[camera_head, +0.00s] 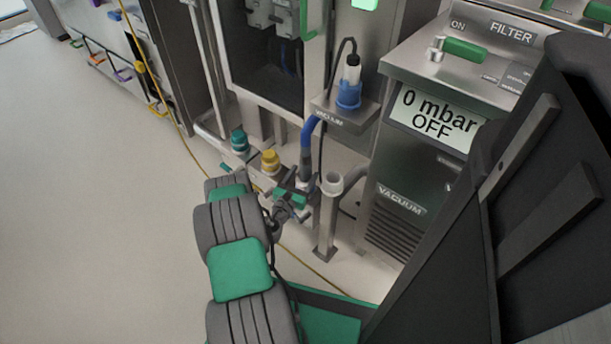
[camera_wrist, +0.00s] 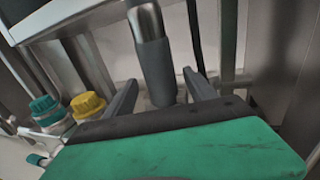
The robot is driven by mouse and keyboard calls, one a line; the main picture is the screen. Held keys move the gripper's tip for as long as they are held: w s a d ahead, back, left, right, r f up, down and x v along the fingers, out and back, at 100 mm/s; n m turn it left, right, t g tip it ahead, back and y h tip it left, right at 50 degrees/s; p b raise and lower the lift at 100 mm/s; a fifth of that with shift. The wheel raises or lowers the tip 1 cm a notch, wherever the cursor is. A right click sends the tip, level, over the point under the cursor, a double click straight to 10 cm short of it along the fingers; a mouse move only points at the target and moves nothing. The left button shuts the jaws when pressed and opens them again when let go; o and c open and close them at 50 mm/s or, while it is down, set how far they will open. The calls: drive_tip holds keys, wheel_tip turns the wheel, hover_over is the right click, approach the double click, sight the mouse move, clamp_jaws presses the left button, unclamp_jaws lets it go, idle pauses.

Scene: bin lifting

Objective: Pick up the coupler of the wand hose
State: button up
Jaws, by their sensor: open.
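A blue hose (camera_head: 308,132) comes down beside the bracket marked VACUUM and ends in a dark grey sleeve, which looks like the hose coupler (camera_head: 306,163). In the wrist view a grey sleeve (camera_wrist: 155,66) with a shiny metal part above it stands nearly upright. My gripper (camera_head: 302,186) is low at the coupler's lower end. In the wrist view my gripper (camera_wrist: 161,81) is open, with one finger on each side of the sleeve and visible gaps. The sleeve's contact with the fingers cannot be seen.
Teal (camera_head: 239,141) and yellow (camera_head: 270,159) caps stand just left of my gripper. An open grey pipe (camera_head: 331,184) stands close on the right, before the vacuum cabinet (camera_head: 400,201). A yellow cable (camera_head: 160,88) crosses the floor. Free floor (camera_head: 100,200) lies left.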

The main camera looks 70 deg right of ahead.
drive_tip(key=d, duration=0.2)
drive_tip(key=s+d+b, duration=0.1)
drive_tip(key=d, duration=0.1)
drive_tip(key=shift+d, duration=0.4)
drive_tip(key=shift+w+r, duration=0.1)
clamp_jaws()
